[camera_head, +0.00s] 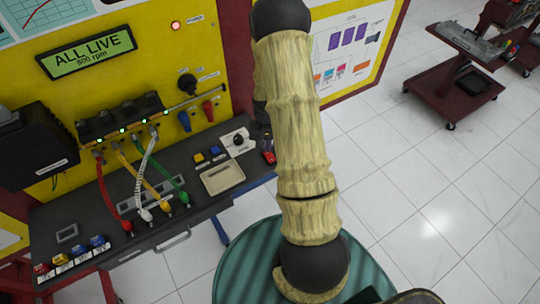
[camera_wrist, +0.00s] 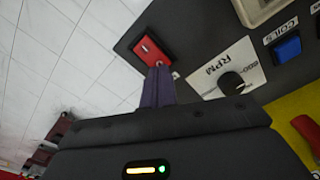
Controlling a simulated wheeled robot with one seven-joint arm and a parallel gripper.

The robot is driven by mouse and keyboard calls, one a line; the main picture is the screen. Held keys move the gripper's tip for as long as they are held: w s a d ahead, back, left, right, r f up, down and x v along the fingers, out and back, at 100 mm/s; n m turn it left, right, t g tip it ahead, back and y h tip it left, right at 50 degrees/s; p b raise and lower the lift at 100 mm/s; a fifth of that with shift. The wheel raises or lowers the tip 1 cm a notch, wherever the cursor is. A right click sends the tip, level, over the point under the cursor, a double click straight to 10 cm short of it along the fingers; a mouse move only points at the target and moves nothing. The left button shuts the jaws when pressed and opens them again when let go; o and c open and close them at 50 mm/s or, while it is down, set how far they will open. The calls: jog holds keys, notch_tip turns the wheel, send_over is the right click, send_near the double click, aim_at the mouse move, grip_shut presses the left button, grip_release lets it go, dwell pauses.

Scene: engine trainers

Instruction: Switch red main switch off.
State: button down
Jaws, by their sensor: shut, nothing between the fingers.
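The red main switch (camera_wrist: 148,50) is a red block near the corner of the dark bench panel in the wrist view. In the head view the switch (camera_head: 268,155) shows at the bench's right end, beside my arm. My gripper (camera_wrist: 159,70) is shut and empty, its fingertips at the near edge of the switch in the wrist view. I cannot tell whether they touch it. The gripper is mostly hidden behind my arm in the head view. The display (camera_head: 88,51) reads "ALL LIVE 800 rpm", and a red lamp (camera_head: 176,25) is lit.
The RPM knob (camera_wrist: 232,83) sits close to the fingers. A blue COILS button (camera_wrist: 286,47) and a beige tray (camera_head: 223,177) are nearby. Coloured cables (camera_head: 107,190) plug into the bench at left. A dark red cart (camera_head: 450,90) stands on the open tiled floor.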

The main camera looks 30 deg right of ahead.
aim_at(266, 153)
jog(key=shift+f+b, duration=0.65)
jog(key=shift+f, duration=0.3)
dwell(0.6)
jog(key=shift+r+p, duration=2.5)
jog(key=shift+r, duration=1.1)
jog(key=s+a+r+n+t+b, duration=0.1)
jog(key=s+a+r+n, duration=0.1)
jog(key=s+a+r, duration=0.4)
jog(key=s+a+r+n+t+b, duration=0.1)
jog(key=s+a+r+n, duration=0.2)
jog(key=s+a+r, duration=0.3)
notch_tip(266, 153, up, 4)
jog(key=shift+s+a+r+n+t+b, duration=0.3)
jog(key=shift+a+b, duration=0.1)
jog(key=shift+a, duration=0.35)
